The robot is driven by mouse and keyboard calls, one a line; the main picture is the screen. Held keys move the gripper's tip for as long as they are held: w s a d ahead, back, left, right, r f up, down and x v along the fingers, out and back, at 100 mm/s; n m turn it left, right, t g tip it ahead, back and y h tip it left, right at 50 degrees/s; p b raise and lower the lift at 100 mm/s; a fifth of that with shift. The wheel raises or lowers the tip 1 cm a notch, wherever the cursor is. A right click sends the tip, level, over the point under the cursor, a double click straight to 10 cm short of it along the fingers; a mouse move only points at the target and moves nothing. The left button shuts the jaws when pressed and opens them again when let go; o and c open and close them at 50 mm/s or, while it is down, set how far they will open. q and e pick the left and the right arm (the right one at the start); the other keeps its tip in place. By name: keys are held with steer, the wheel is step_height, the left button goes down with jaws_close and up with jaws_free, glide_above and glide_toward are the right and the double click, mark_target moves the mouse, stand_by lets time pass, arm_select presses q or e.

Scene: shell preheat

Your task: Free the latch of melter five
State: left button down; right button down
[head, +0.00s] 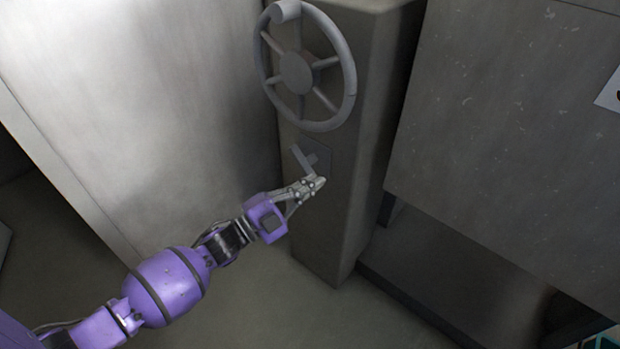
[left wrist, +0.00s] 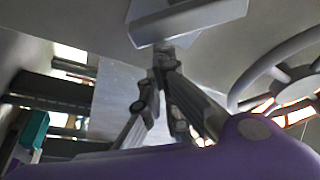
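The latch is a short grey lever (head: 303,161) on a small plate on the front of a grey pillar (head: 345,235), below a handwheel. In the left wrist view a pale bar (left wrist: 190,20), which looks like the latch lever, is just beyond the fingertips. My left gripper (head: 317,184) is at the pillar, just below and right of the lever in the head view. Its fingers meet at the tips (left wrist: 163,55), with nothing seen between them. I cannot tell whether the tips touch the lever. My right gripper is in neither view.
A grey spoked handwheel (head: 297,73) stands out from the pillar above the latch. A large grey panel (head: 510,130) is to the right, and a pale smooth wall (head: 150,90) to the left. The floor (head: 270,315) below is clear.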

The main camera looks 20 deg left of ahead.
arm_select(q)
steer(key=shift+w+a+f+m+g+y+p, duration=0.1)
steer(key=shift+a+f+m+g+p, duration=0.3)
steer(key=shift+m, duration=1.05)
steer(key=shift+w+a+f+m+g+y+p, duration=0.1)
steer(key=shift+f+m+g, duration=0.6)
steer(key=shift+m, duration=0.7)
steer(key=shift+w+a+f+m+g+y+p, duration=0.15)
steer(key=shift+a+f+m+g, duration=0.4)
steer(key=shift+m, duration=0.9)
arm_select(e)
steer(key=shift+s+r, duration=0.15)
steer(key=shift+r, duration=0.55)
arm_select(q)
steer(key=shift+d+f, duration=0.2)
steer(key=shift+d, duration=0.05)
